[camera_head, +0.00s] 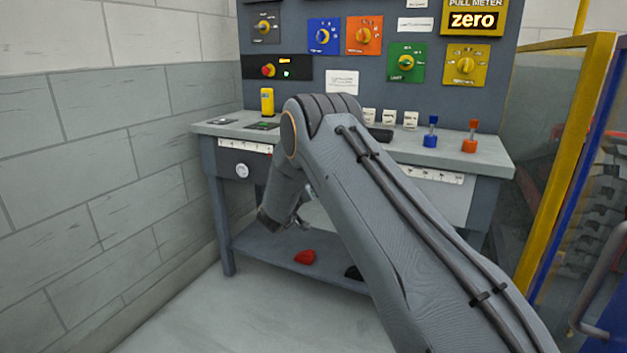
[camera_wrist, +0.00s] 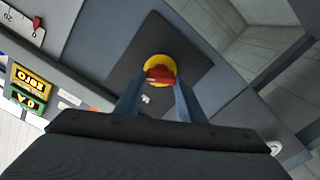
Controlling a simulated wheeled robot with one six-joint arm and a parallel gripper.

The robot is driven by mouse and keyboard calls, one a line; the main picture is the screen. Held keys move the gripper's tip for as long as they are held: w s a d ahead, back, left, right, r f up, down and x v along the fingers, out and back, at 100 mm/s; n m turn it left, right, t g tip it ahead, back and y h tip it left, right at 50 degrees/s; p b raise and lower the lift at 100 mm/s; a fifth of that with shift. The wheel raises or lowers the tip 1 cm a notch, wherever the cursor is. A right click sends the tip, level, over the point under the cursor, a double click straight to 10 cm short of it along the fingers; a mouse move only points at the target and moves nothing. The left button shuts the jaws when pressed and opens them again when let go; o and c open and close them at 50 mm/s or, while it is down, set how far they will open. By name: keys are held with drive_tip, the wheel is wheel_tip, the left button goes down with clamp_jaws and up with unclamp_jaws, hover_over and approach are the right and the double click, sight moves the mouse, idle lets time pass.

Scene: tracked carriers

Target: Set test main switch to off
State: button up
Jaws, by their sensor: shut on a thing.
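In the wrist view a red switch knob (camera_wrist: 160,73) sits on a yellow round base in the middle of a dark square plate (camera_wrist: 195,50). My gripper (camera_wrist: 158,82) has one finger on each side of the knob and is shut on it. The knob's handle lies roughly across the wrist picture. I can read no label on its plate, so I cannot tell whether it is the test main switch or how it is set. In the head view my arm hides this knob and my gripper's fingertips, low in front of the bench.
The bench (camera_head: 480,160) stands against a panel with several coloured switches. A red knob (camera_head: 268,70) with a lit green lamp is at its upper left. A meter reads "zero" (camera_head: 474,21). A red object (camera_head: 304,257) lies on the lower shelf. A yellow-framed screen (camera_head: 565,150) stands right.

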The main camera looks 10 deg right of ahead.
drive_tip(key=n+p, duration=0.1)
drive_tip(key=n, duration=0.4)
drive_tip(key=n+p, duration=0.1)
drive_tip(key=n, duration=0.5)
drive_tip(key=shift+a+f+n, duration=0.1)
drive_tip(key=shift+f+n, duration=0.1)
drive_tip(key=shift+n, duration=0.1)
drive_tip(key=shift+p, duration=0.3)
drive_tip(key=o, duration=1)
drive_tip(key=shift+o, duration=0.2)
drive_tip(key=shift+a, duration=0.1)
drive_tip(key=v, duration=0.7)
drive_tip(key=shift+s+p, duration=0.25)
drive_tip(key=shift+p, duration=0.15)
drive_tip(key=shift+a, duration=0.15)
